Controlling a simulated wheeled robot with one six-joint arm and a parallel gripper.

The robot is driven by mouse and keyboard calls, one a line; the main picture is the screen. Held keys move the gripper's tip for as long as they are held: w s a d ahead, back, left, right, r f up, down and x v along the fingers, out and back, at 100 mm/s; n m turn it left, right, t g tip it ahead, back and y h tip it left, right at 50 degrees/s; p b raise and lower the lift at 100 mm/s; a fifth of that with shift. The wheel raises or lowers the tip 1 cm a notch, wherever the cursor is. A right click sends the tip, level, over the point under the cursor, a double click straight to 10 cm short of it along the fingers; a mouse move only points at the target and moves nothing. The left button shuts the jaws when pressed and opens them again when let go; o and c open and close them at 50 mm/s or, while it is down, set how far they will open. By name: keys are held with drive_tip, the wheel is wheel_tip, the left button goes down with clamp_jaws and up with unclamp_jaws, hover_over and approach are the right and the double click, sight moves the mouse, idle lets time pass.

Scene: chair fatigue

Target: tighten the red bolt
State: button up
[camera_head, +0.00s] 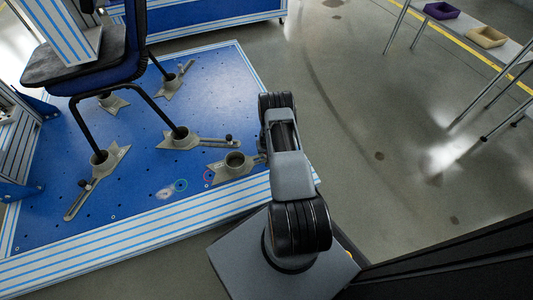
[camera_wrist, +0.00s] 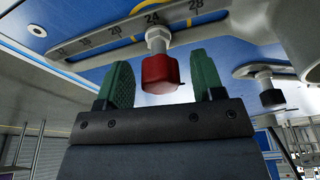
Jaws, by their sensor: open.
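The red bolt (camera_wrist: 160,73) shows in the wrist view as a red knob on a metal shank, set at a slotted bracket with a number scale (camera_wrist: 118,33) close to the mark 24. My gripper (camera_wrist: 162,80) is open, with one green finger on each side of the red knob. A gap shows between the knob and each finger, so they look apart. In the head view my arm reaches to a grey clamp with a round cup (camera_head: 235,160) on the blue platform. The red bolt cannot be made out there.
A dark bolt (camera_wrist: 271,97) on a neighbouring bracket stands at the right in the wrist view. In the head view a chair (camera_head: 120,70) stands on the blue platform (camera_head: 140,190) with its legs in several clamps. Open floor (camera_head: 345,120) lies to the right.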

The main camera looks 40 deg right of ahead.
drive_tip(key=shift+f+n+b, duration=0.2)
drive_tip(key=shift+n+b, duration=0.7)
drive_tip(key=shift+b, duration=0.05)
drive_tip(key=shift+r+n+b, duration=0.1)
drive_tip(key=shift+n+b, duration=0.2)
drive_tip(key=shift+b, duration=0.05)
drive_tip(key=shift+r+y, duration=0.1)
drive_tip(key=shift+y, duration=0.2)
drive_tip(key=n+b, duration=0.1)
drive_tip(key=b, duration=0.1)
drive_tip(key=shift+f+b, duration=0.2)
drive_tip(key=shift+b, duration=0.15)
drive_tip(key=shift+r+n+y, duration=0.2)
drive_tip(key=shift+n+y, duration=0.2)
drive_tip(key=shift+n, duration=1.3)
drive_tip(key=c, duration=0.9)
drive_tip(key=shift+r+m+p, duration=0.15)
drive_tip(key=shift+m+p, duration=0.3)
drive_tip(key=shift+m, duration=0.75)
drive_tip(key=shift+m+h+p, duration=0.4)
drive_tip(key=shift+m+p, duration=0.15)
drive_tip(key=shift+m, duration=0.25)
